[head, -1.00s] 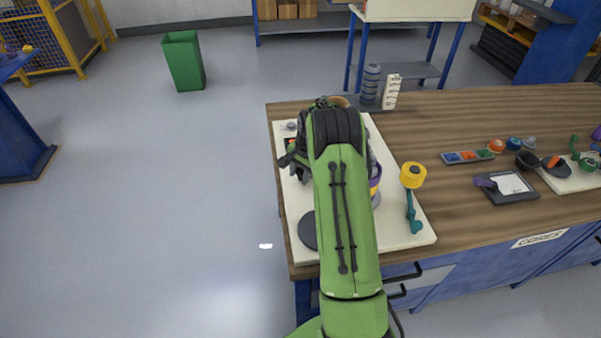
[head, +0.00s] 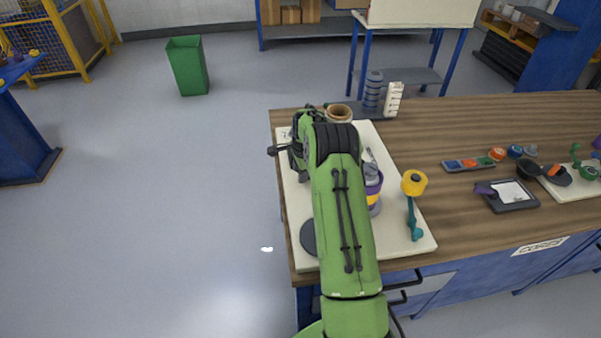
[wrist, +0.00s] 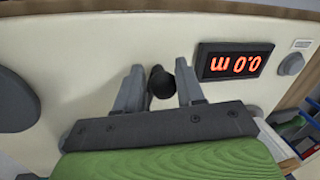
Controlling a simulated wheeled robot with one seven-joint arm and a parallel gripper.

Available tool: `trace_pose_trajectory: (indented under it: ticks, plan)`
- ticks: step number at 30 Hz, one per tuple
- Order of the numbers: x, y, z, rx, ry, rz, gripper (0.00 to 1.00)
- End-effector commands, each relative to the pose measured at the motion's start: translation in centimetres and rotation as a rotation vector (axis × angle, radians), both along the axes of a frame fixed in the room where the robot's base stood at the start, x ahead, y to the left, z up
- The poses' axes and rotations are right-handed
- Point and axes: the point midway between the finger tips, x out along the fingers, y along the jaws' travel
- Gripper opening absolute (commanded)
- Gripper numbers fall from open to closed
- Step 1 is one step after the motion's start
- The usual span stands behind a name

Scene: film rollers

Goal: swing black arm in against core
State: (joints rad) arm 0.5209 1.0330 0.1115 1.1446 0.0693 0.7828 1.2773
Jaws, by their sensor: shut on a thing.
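In the wrist view, my gripper (wrist: 160,82) has its two grey fingers on either side of a dark, rounded knob-like part of the black arm (wrist: 161,86), and is shut on it. In the head view, a black end (head: 273,151) pokes out left of my gripper, past the board's left edge; most of the black arm is hidden by my green arm. A purple and yellow banded roll (head: 374,190), likely the core, shows just right of my arm and is partly hidden. I cannot tell whether the black arm touches it.
The cream board (head: 400,238) lies on the wooden bench (head: 470,235). A teal arm with a yellow roller (head: 414,183) stands at its right. A dark disc (head: 308,237) is at the left. A red display (wrist: 235,63) reads 0.0 m, upside down. A brown ring (head: 339,113) is behind.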

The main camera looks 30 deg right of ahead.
Motion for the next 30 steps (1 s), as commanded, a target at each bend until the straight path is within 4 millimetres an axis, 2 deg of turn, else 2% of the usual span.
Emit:
trace_pose_trajectory:
  ticks: [1, 17, 18, 20, 30]
  plan:
    - [0.49, -0.26, 0.41, -0.009, -0.017, -0.010, 0.00]
    - [0.57, -0.50, 0.50, -0.011, -0.018, -0.037, 0.00]
    - [0.56, -0.51, 0.50, -0.012, -0.018, -0.037, 0.43]
    - [0.54, -0.53, 0.47, -0.011, -0.017, -0.038, 0.52]
    - [0.33, -0.42, 0.21, -0.007, -0.009, -0.039, 0.54]
